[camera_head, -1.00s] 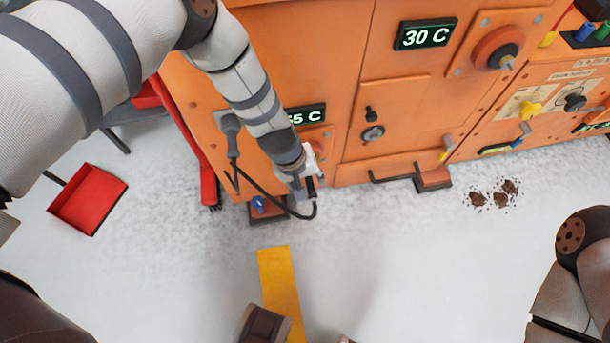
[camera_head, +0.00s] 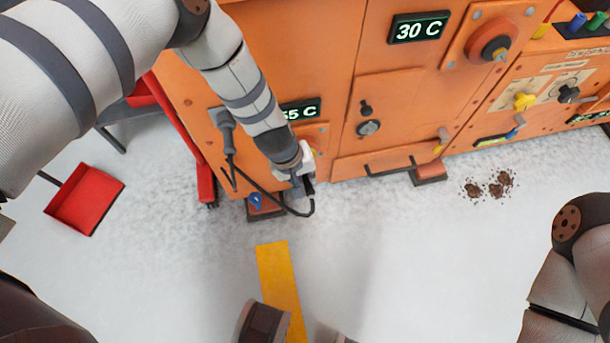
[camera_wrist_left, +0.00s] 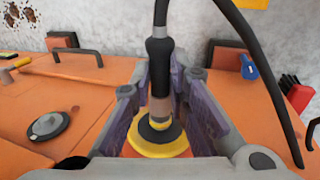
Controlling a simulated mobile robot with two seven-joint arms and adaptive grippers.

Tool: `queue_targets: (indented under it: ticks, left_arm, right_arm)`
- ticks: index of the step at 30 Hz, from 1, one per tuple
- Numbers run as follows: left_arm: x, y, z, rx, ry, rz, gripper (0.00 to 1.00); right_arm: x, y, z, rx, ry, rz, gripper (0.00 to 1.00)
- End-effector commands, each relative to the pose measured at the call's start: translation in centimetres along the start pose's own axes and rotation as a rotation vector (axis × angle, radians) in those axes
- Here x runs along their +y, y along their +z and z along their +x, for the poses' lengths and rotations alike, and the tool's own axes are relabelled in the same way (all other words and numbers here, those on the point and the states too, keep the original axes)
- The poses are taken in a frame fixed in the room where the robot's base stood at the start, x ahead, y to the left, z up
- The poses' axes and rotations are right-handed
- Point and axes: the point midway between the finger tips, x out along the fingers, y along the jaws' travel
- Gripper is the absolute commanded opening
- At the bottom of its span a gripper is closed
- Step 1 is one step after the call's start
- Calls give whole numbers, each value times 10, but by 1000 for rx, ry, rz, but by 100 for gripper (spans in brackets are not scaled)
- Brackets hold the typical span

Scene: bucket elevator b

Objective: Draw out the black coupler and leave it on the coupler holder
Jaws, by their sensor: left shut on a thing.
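The black coupler (camera_wrist_left: 160,65) is upright between the fingers of my left gripper (camera_wrist_left: 164,112) in the left wrist view, with a black cable from its top. Its lower metal end meets a dark disc within a yellow ring (camera_wrist_left: 160,146) on the orange machine. I cannot tell whether it is still seated. In the head view my left gripper (camera_head: 302,184) is shut low at the machine front and mostly hides the coupler. The cable loops to a grey fitting (camera_head: 224,122) on the panel. I cannot make out the coupler holder with certainty.
The orange machine (camera_head: 300,50) fills the back, with knobs and handles. A red dustpan (camera_head: 85,200) lies left, brown debris (camera_head: 489,185) right. A yellow strip (camera_head: 279,285) marks the clear floor.

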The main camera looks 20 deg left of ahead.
Motion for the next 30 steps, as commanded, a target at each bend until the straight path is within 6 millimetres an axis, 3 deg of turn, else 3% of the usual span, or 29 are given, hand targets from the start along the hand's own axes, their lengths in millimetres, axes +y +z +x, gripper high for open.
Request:
queue_targets:
  ticks: [11,30]
  left_arm:
    - [0,7,0,0,0,0,0]
    - [0,40,-1,0,0,0,0]
  right_arm:
    - [0,1,-3,4,0,0,78]
    - [0,4,-15,19,-1,0,78]
